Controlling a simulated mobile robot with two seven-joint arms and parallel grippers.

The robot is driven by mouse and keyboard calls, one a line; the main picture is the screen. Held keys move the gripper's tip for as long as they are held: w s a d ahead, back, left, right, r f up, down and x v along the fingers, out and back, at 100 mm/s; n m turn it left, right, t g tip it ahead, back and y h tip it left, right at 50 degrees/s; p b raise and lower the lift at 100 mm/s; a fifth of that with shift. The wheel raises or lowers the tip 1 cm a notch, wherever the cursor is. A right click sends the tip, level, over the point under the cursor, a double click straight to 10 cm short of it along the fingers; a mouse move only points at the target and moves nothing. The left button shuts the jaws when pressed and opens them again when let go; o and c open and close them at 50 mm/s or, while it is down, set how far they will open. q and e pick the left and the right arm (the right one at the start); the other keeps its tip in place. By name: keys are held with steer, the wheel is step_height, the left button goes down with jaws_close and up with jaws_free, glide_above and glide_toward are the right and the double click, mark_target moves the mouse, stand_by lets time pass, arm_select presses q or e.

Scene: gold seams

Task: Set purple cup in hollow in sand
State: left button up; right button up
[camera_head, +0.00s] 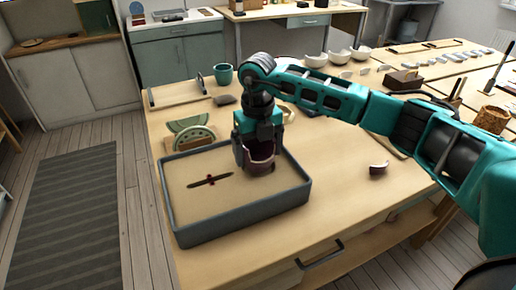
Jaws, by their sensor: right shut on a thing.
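The purple cup (260,168) is held by my right gripper (258,155), which points down over the right part of the sand tray. The cup looks broken, with an uneven rim and a pale inside. I cannot tell whether its bottom touches the sand. The sand (200,212) fills a grey tray (245,222) near the table's front left. A dark narrow mark with a small reddish middle (211,181) lies on the sand left of the cup; I cannot tell whether it is the hollow. My left gripper is not in view.
A purple shard (378,170) lies on the table right of the tray. A green half-round piece (190,128) and a teal cup (223,74) stand behind it. White bowls (339,58) line the back. The table between tray and shard is clear.

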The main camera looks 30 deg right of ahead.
stand_by(0.3)
steer(key=shift+f, duration=0.45)
steer(key=shift+f+b, duration=0.25)
steer(key=shift+b, duration=0.15)
stand_by(0.4)
steer(key=shift+f, duration=0.25)
stand_by(0.9)
steer(key=o, duration=0.7)
steer(key=shift+r, duration=0.15)
